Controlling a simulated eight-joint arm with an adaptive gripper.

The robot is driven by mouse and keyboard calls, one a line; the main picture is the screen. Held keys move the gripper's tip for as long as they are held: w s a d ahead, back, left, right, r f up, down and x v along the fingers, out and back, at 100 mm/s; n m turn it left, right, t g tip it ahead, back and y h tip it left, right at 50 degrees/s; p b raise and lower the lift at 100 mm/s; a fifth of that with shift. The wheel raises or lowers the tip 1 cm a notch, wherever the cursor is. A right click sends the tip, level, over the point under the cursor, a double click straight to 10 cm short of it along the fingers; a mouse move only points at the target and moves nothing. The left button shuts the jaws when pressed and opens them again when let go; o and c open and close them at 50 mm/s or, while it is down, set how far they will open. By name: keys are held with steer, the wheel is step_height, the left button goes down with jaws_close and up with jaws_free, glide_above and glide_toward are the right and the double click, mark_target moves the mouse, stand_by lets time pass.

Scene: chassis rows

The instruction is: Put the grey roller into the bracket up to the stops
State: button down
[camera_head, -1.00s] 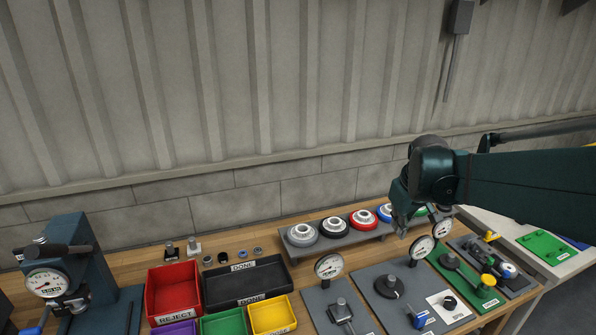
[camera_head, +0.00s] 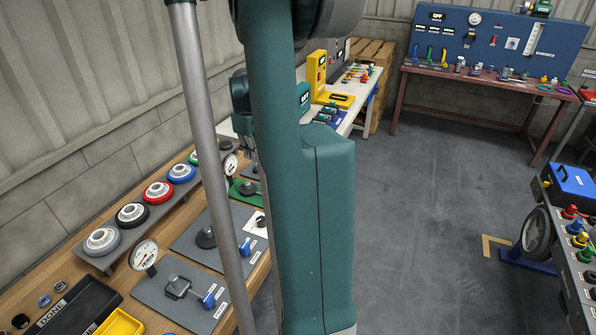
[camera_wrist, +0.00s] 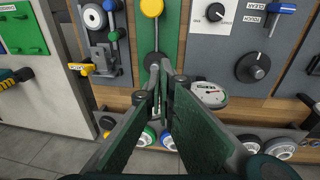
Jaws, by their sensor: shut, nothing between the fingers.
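A grey and white wheel-like piece (camera_head: 102,240) sits at the near end of the rack on the left bench in the head view. It is the only grey one in that row, but I cannot tell if it is the grey roller. I cannot make out the bracket for certain in either view. My gripper (camera_wrist: 165,78) is shut and empty in the wrist view, above the bench near the green plate (camera_wrist: 147,75) and a dial gauge (camera_wrist: 209,95). In the head view my arm hides most of it.
Black, red and blue wheels (camera_head: 181,173) share the rack. A dark wheel (camera_head: 537,240) stands at the right by a bench with coloured knobs (camera_head: 577,240). A blue panel (camera_head: 495,42) stands on a far table. The grey floor (camera_head: 430,200) between is clear.

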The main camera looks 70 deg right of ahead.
steer(key=s+d+f+p, duration=0.1)
steer(key=s+d+f, duration=0.2)
steer(key=s+d, duration=0.2)
steer(key=s+d+f+y, duration=0.1)
steer(key=s+d+f, duration=0.3)
steer(key=d, duration=0.5)
steer(key=s+d+f+g+p, duration=0.1)
steer(key=s+d+f, duration=0.3)
steer(key=s+d, duration=0.3)
steer(key=shift+s+d+p, duration=0.3)
steer(key=shift+d, duration=0.1)
steer(key=shift+f, duration=0.15)
steer(key=f, duration=0.3)
steer(key=w+f, duration=0.1)
steer(key=f, duration=0.2)
steer(key=w+f+b, duration=0.1)
steer(key=f, duration=0.2)
steer(key=shift+f, duration=0.4)
steer(key=shift+w, duration=1)
steer(key=shift+w, duration=0.15)
steer(key=w+b, duration=0.1)
steer(key=w, duration=0.9)
steer(key=shift+w+r+b, duration=0.15)
steer(key=shift+b, duration=0.15)
